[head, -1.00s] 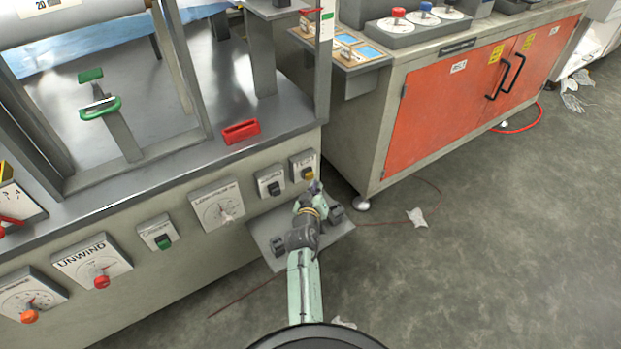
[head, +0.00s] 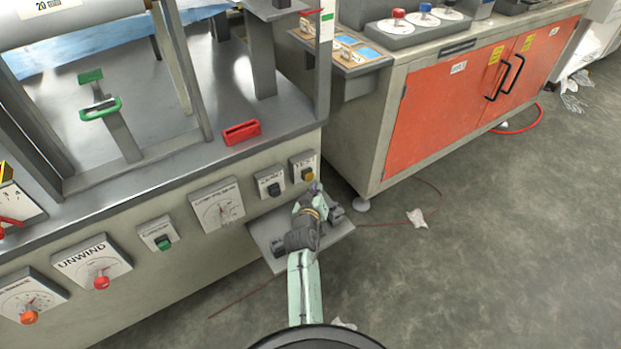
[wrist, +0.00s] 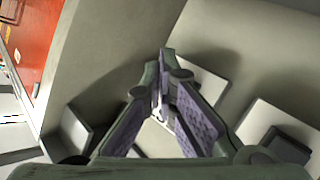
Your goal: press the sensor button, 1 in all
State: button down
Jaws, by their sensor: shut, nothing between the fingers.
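Two small button boxes sit at the right end of the machine's front panel in the head view. One has a dark button (head: 274,189), the other a yellow button (head: 307,174). Their labels are too small to read, so I cannot tell which is the sensor button. My gripper (head: 316,189) is just below and right of the yellow button; I cannot tell whether it touches the box. In the wrist view my gripper (wrist: 162,62) is shut and empty. Its fingers partly hide a pale plate (wrist: 212,85). Another pale plate with a dark part (wrist: 285,140) is at the right.
A grey shelf with dark pedal-like parts (head: 268,234) lies under my arm. A dial box (head: 217,205), a green button (head: 163,242) and red knobs (head: 101,282) line the panel to the left. An orange cabinet (head: 440,125) stands at the right. Floor is open at lower right.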

jog(key=shift+w+a, duration=0.1)
jog(key=shift+w+a+b, duration=0.2)
jog(key=shift+w+b, duration=0.05)
jog(key=shift+b, duration=0.1)
jog(key=shift+w+a+b, duration=0.25)
jog(key=shift+w+b, duration=0.05)
jog(key=shift+w, duration=0.05)
dwell(0.8)
dwell(0.3)
jog(key=shift+s+d+p, duration=0.45)
jog(key=shift+s+d, duration=0.05)
jog(key=shift+s, duration=0.25)
jog(key=shift+s+d+p, duration=0.65)
jog(key=shift+s+d, duration=0.1)
jog(key=shift+s, duration=0.25)
jog(key=shift+s+d+p, duration=0.6)
jog(key=shift+s+d, duration=0.15)
jog(key=shift+s, duration=0.25)
